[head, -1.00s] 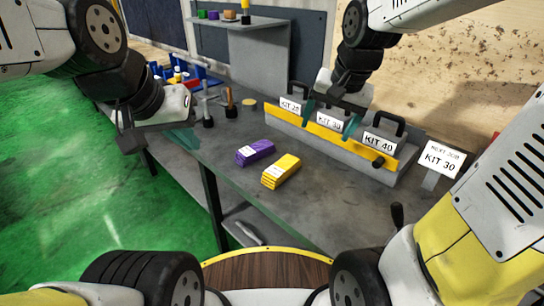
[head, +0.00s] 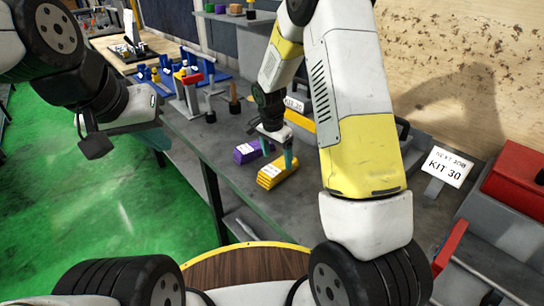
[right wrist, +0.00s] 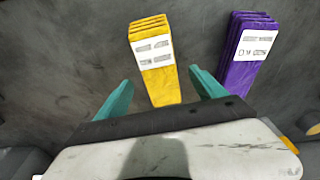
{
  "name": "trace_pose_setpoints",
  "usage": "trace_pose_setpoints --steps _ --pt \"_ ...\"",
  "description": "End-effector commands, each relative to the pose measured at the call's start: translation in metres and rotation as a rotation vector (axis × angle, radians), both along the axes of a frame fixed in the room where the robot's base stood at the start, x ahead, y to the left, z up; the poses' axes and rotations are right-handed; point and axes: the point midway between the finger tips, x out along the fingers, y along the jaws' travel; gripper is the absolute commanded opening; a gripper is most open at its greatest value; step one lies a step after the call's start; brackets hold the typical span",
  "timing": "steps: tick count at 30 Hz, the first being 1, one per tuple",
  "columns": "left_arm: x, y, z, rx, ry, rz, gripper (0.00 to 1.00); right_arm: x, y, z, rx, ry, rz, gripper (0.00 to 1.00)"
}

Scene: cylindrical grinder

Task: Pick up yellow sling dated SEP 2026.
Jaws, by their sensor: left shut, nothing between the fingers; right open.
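The yellow sling (head: 272,175) lies folded on the grey bench, a white label on top; the label's print is too small to read. It also shows in the right wrist view (right wrist: 152,58). The purple sling (head: 246,152) lies beside it, with its own white label (right wrist: 250,45). My left gripper (head: 158,140) is shut and empty at the bench's left edge.
A sign reading KIT 30 (head: 447,167) stands at the right, near a red box (head: 515,180). The kit rack (head: 300,118) is mostly hidden behind my right arm. Blue holders and small tools stand at the back left. Bare bench lies in front of the slings.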

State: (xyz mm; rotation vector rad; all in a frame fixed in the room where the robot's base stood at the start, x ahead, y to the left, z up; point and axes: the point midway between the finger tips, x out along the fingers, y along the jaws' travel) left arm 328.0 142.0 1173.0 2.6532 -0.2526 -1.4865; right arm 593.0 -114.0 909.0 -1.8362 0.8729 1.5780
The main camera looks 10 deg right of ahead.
Motion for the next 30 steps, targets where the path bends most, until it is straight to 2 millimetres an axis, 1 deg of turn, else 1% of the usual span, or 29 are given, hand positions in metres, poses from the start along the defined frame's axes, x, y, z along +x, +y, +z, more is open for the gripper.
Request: trace_pose_setpoints --steps 6,9,13,18,19,23,24,26,27,29,30 --pt "0.0 0.0 0.0 0.0 0.0 0.0 0.0 0.003 -0.007 -0.032 -0.001 0.004 -0.001 0.8" --pt "0.0 0.0 0.0 0.0 0.0 0.0 0.0 0.005 -0.008 -0.044 0.0 0.004 0.0 0.8" --pt "0.0 0.0 0.0 0.0 0.0 0.0 0.0 0.006 -0.008 -0.05 0.0 0.002 0.001 0.8" --pt "0.0 0.0 0.0 0.0 0.0 0.0 0.0 0.006 -0.008 -0.05 0.0 0.0 0.001 0.8" --pt "0.0 0.0 0.0 0.0 0.0 0.0 0.0 0.006 -0.008 -0.05 0.0 0.0 0.001 0.78" --pt "0.0 0.0 0.0 0.0 0.0 0.0 0.0 0.006 -0.008 -0.05 0.001 0.001 0.001 0.53" --pt "0.0 0.0 0.0 0.0 0.0 0.0 0.0 0.006 -0.008 -0.05 0.001 0.001 0.001 0.45" --pt "0.0 0.0 0.0 0.0 0.0 0.0 0.0 0.006 -0.008 -0.05 0.001 0.001 0.001 0.33" --pt "0.0 0.0 0.0 0.0 0.0 0.0 0.0 0.006 -0.008 -0.05 0.001 0.001 0.001 0.25" --pt "0.0 0.0 0.0 0.0 0.0 0.0 0.0 0.006 -0.008 -0.05 0.001 0.001 0.001 0.13" --pt "0.0 0.0 0.0 0.0 0.0 0.0 0.0 0.006 -0.008 -0.05 0.001 0.001 0.001 0.05"
